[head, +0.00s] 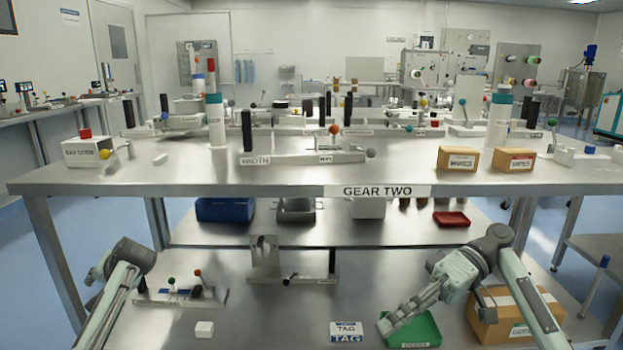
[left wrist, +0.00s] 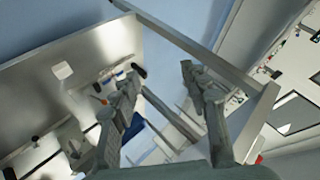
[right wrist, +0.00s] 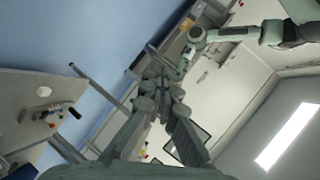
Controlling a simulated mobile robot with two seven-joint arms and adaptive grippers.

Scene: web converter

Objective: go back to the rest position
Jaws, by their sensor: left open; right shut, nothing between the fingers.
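My right gripper (head: 388,326) is shut and empty, pointing down and to the left in front of the green bin (head: 426,332) on the lower shelf in the head view. I cannot tell whether it touches the bin. In the right wrist view its fingers (right wrist: 165,82) come together with nothing between them. My left arm enters the head view at the lower left, and its gripper is not clearly seen there. In the left wrist view the left gripper (left wrist: 159,72) is open and empty, its two fingers wide apart.
The steel table (head: 300,187) labelled GEAR TWO spans the front, holding fixtures, bottles and two brown boxes. Its lower shelf carries a cardboard box (head: 495,318) beside my right arm, a TAG card (head: 346,331), a white block (head: 204,329) and a fixture (head: 180,297) near my left arm.

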